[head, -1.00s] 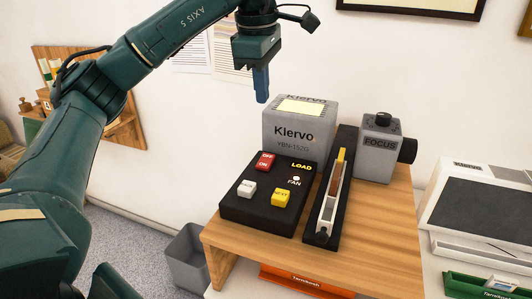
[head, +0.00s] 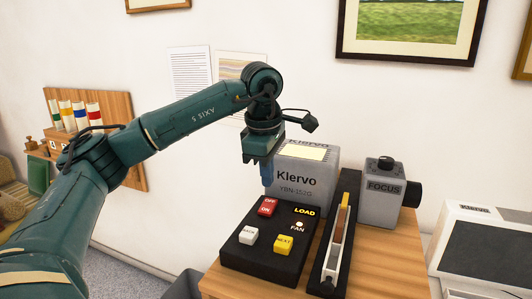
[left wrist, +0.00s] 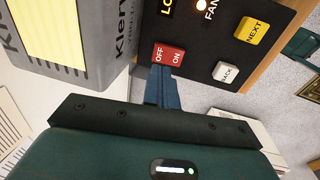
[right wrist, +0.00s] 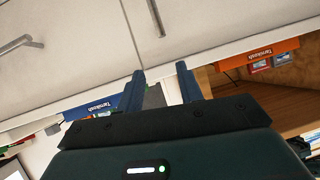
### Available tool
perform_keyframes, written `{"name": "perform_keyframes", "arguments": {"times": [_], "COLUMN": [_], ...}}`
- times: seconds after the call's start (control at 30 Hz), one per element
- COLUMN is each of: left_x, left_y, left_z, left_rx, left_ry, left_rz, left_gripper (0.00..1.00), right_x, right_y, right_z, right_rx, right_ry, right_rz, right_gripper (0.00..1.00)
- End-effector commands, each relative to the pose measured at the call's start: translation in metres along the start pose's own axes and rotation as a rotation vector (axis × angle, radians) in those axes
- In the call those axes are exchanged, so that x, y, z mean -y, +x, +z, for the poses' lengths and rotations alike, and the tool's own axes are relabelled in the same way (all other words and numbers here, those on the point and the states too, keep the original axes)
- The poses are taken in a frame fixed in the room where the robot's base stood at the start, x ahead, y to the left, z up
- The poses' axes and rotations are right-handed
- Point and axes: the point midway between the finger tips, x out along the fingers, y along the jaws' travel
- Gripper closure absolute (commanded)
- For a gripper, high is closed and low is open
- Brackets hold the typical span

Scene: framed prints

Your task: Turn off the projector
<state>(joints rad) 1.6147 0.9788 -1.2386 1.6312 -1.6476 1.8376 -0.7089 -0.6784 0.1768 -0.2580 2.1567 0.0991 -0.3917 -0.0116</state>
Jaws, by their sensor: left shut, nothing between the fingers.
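The projector (head: 318,180) is a grey box marked Klervo at the back of a wooden stand. Its black control panel (head: 250,262) lies in front, with a red OFF/ON rocker switch (head: 268,206), a white button (head: 247,234) and a yellow NEXT button (head: 284,245). My left gripper (head: 267,184) is shut and empty, pointing down just above the switch's OFF end. In the left wrist view its tips (left wrist: 160,72) are close to the red switch (left wrist: 168,54); I cannot tell whether they touch. My right gripper (right wrist: 160,70) is open and empty, away from the panel.
A slide tray (head: 338,235) stands right of the panel, with a grey FOCUS unit (head: 382,195) beyond it. A light-coloured device (head: 485,245) is at the far right. White drawers (right wrist: 90,50) and an orange box (right wrist: 258,55) show near my right gripper.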

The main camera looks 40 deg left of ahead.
Motion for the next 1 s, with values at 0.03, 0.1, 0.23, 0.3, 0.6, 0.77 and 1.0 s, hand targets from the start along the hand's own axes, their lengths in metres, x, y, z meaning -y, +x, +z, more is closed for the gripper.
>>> {"name": "perform_keyframes", "arguments": {"times": [0.03, 0.1, 0.23, 0.3, 0.6, 0.77, 1.0], "left_x": [0.001, 0.0, 0.0, 0.0, 0.0, 0.0, -0.002], "left_y": [0.01, 0.021, 0.036, 0.042, 0.046, 0.049, 0.053], "left_z": [-0.001, -0.001, 0.0, 0.0, 0.0, 0.0, 0.0], "left_rx": [-0.002, -0.002, -0.001, -0.001, 0.0, 0.0, -0.001], "left_ry": [0.0, 0.0, -0.001, 0.0, -0.001, -0.001, 0.001], "left_rz": [-0.003, -0.002, -0.001, -0.001, 0.001, 0.0, -0.002], "left_gripper": [1.0, 1.0, 1.0, 1.0, 1.0, 1.0, 1.0], "right_x": [0.0, 0.0, 0.001, 0.001, 0.001, 0.001, 0.001], "right_y": [0.0, -0.001, -0.001, -0.001, -0.001, 0.0, 0.0], "right_z": [-0.001, -0.002, -0.003, -0.003, -0.003, -0.002, -0.002], "right_rx": [-0.001, -0.002, -0.003, -0.003, -0.003, -0.003, -0.003], "right_ry": [0.001, 0.002, 0.002, 0.002, 0.001, 0.001, 0.005], "right_rz": [0.0, 0.001, 0.002, 0.003, 0.003, 0.002, 0.0], "right_gripper": [0.64, 0.64, 0.64, 0.64, 0.64, 0.64, 0.64]}}
